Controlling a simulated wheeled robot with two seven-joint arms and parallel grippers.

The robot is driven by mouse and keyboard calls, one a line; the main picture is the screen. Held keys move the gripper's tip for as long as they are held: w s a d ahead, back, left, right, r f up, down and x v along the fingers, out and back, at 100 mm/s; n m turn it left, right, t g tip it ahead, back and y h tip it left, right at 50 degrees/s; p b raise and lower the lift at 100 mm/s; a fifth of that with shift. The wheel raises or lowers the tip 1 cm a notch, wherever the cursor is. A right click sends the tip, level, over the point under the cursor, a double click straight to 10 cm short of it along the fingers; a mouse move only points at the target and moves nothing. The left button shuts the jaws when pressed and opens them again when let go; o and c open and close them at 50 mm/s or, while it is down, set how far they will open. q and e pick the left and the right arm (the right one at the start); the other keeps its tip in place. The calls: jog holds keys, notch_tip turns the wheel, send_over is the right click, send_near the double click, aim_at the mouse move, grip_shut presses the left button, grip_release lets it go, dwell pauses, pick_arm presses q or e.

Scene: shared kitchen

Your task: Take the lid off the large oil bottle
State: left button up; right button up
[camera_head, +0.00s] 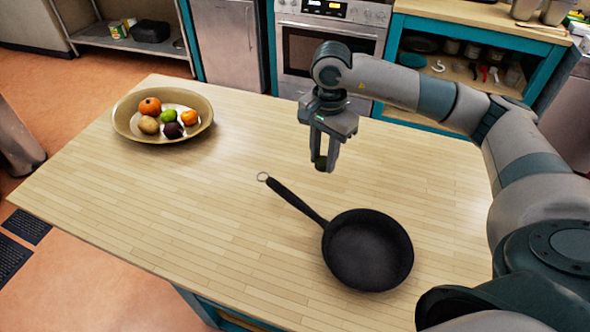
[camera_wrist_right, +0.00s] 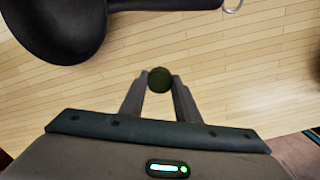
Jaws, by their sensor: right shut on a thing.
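My right gripper (camera_head: 322,158) hangs over the far middle of the wooden table, pointing down. It is shut on a small dark green round thing (camera_head: 320,163) that looks like the lid. In the right wrist view the lid (camera_wrist_right: 160,80) sits between the two fingertips, seen end-on, with bare table behind it. It appears to be held above the table. No large oil bottle can be made out in either view. My left gripper is not in view.
A black frying pan (camera_head: 368,250) lies on the table (camera_head: 200,225), nearer than the gripper, its handle pointing to the upper left. A fruit bowl (camera_head: 122,122) stands at the far left. An oven (camera_head: 330,45) and open shelves (camera_head: 470,72) are behind. The table's left front is clear.

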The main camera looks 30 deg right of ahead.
jog(key=p, duration=0.3)
send_over(295, 183)
notch_tip(295, 183, down, 4)
notch_tip(295, 183, down, 3)
jog(key=shift+f+p, duration=0.15)
jog(key=shift+p, duration=0.9)
jog(key=shift+f, duration=0.4)
